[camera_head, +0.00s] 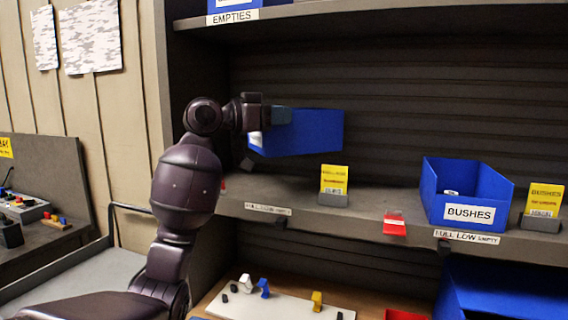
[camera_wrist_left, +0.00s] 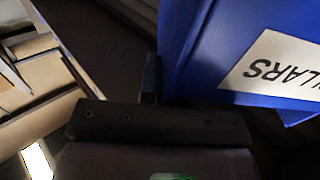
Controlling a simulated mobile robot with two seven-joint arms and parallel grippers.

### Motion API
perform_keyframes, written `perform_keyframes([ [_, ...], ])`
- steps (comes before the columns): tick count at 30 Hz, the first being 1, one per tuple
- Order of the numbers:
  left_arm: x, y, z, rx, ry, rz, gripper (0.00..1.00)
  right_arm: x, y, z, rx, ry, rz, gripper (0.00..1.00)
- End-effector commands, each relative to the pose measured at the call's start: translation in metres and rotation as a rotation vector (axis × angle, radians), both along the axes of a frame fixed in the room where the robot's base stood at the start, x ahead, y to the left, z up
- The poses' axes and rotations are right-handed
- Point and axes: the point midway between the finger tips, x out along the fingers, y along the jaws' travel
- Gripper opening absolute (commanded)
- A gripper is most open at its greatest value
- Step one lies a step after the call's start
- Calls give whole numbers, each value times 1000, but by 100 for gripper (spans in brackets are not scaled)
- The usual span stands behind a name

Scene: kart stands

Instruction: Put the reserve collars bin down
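The blue collars bin (camera_head: 310,132) is in the air above the middle shelf (camera_head: 290,196), tilted a little. My left gripper (camera_head: 272,116) is at its upper left edge and shut on it. In the left wrist view the blue bin (camera_wrist_left: 190,60) fills the upper right, with a white label ending in "LLARS"; one dark finger (camera_wrist_left: 151,78) lies against its wall. The other finger is hidden. The bin's inside does not show. My right gripper is not in view.
A blue BUSHES bin (camera_head: 466,190) stands on the shelf at right. Yellow cards (camera_head: 334,180) and (camera_head: 545,200) and a red tag (camera_head: 395,224) are near the shelf's front edge. The shelf below the held bin looks clear. An upper shelf holds an EMPTIES label (camera_head: 233,17).

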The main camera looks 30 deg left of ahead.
Motion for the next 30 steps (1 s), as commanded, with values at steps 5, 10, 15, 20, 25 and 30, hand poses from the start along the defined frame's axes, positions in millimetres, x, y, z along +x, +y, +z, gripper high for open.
perform_keyframes([
  [5,22,5,-3,-3,-3,0,0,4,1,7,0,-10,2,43],
  [10,20,5,-33,-2,-3,1,0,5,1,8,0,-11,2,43],
  [15,20,5,-60,-3,-3,0,0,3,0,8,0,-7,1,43],
  [20,19,5,-75,-1,-5,1,0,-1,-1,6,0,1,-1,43],
  [25,20,5,-83,0,-6,1,0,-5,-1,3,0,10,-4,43],
  [30,20,5,-101,-2,-3,1,0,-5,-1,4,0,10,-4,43],
])
